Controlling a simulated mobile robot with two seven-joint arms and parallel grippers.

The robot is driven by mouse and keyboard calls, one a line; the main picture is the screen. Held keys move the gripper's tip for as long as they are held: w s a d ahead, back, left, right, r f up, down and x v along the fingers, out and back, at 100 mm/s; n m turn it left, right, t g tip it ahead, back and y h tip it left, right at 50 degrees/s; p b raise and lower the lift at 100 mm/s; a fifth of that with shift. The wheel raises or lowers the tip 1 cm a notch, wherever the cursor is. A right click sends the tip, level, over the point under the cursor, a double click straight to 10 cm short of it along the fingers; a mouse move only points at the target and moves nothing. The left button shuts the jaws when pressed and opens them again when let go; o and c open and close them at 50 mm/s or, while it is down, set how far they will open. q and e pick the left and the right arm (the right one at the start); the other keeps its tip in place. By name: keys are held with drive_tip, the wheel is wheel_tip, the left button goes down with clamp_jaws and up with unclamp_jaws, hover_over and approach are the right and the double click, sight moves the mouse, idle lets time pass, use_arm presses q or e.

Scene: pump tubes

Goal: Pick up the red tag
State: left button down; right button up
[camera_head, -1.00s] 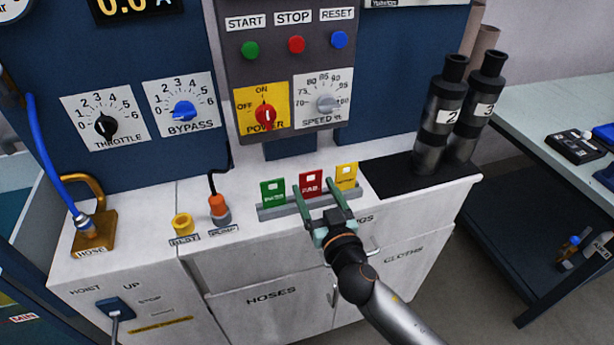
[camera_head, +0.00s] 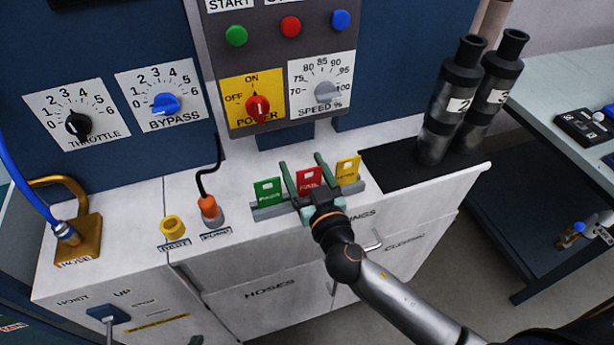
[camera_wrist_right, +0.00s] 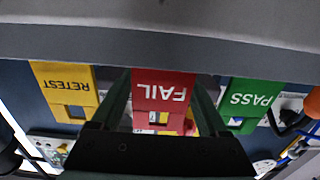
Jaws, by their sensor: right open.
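The red FAIL tag (camera_head: 309,180) stands upright in a grey rack (camera_head: 268,212) on the white cabinet top, between the green PASS tag (camera_head: 267,191) and the yellow RETEST tag (camera_head: 347,169). My right gripper (camera_head: 301,160) is open, one finger at each side of the red tag. In the right wrist view the red tag (camera_wrist_right: 163,88) shows upside down between the two fingers (camera_wrist_right: 162,90), with small gaps beside it; contact is not visible. A small greenish tip at the bottom edge appears to be my left gripper (camera_head: 196,340); its jaws cannot be made out.
The green and yellow tags stand close beside my right fingers. Dark cylinders (camera_head: 450,100) stand on a black mat (camera_head: 395,168) to the right. A yellow cap (camera_head: 172,226) and an orange plug (camera_head: 208,208) are to the left. The control panel (camera_head: 280,85) rises behind.

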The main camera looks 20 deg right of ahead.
use_arm(q)
drive_tip(key=shift+s, duration=0.1)
use_arm(e)
drive_tip(key=shift+s, duration=0.1)
drive_tip(key=shift+c, duration=0.2)
drive_tip(key=c, duration=1.1)
drive_tip(key=shift+o, duration=0.2)
use_arm(q)
drive_tip(key=shift+s, duration=0.1)
use_arm(e)
drive_tip(key=shift+r, duration=0.15)
